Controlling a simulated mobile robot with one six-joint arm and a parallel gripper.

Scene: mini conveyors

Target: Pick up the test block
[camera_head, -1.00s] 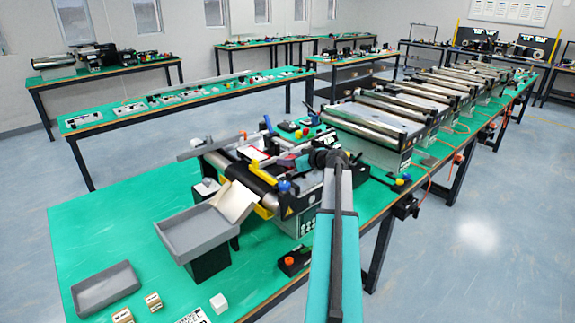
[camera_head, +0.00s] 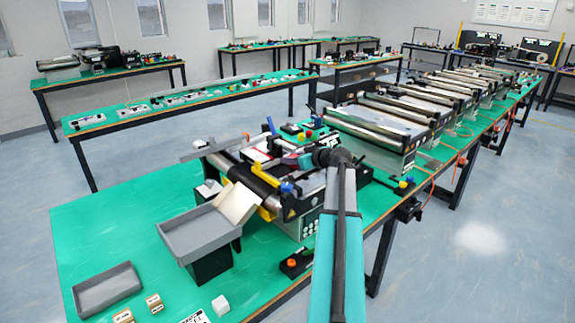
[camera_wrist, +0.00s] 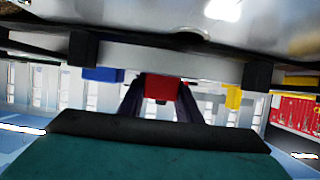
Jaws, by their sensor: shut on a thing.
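A red block (camera_wrist: 162,88) shows in the middle of the wrist view, between the two dark fingers of my gripper (camera_wrist: 160,98). My gripper is shut on it. The fingers cover its sides, and I cannot tell whether it touches anything beneath. In the head view my arm reaches over the near mini conveyor (camera_head: 268,188), and the gripper end is small and partly hidden behind my arm's joint. I cannot read any marking that would confirm the red block as the test block.
A grey tray (camera_head: 200,236) stands raised at the conveyor's near end. Another grey tray (camera_head: 107,290) lies on the green table (camera_head: 100,225). A wooden block (camera_head: 154,303) and a white cube (camera_head: 220,305) sit near the front. More conveyors (camera_head: 385,125) line the table behind.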

